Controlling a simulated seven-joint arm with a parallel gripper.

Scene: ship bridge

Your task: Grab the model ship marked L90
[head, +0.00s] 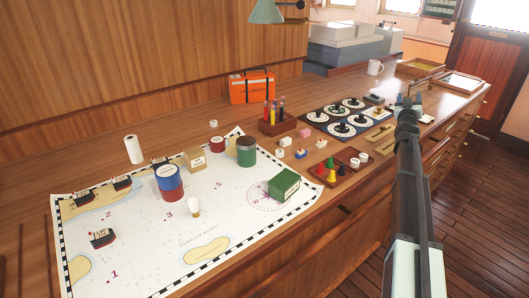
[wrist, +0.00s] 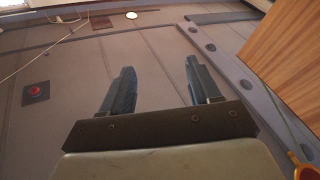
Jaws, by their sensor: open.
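Several small dark model ships with red hulls and pale labels lie on the chart at the left in the head view. One ship (head: 102,238) is at the front left, one (head: 83,195) and another (head: 121,183) are behind it, and a partly hidden one (head: 159,161) is behind the blue-and-red can. The labels are too small to read, so I cannot tell which is L90. My gripper (head: 408,100) is far to the right, above the counter's right part. In the wrist view my gripper (wrist: 162,85) is open and empty, facing pale panelling.
A white cylinder (head: 133,149) stands behind. Dial panels (head: 320,117) and coloured pawns are mid-counter.

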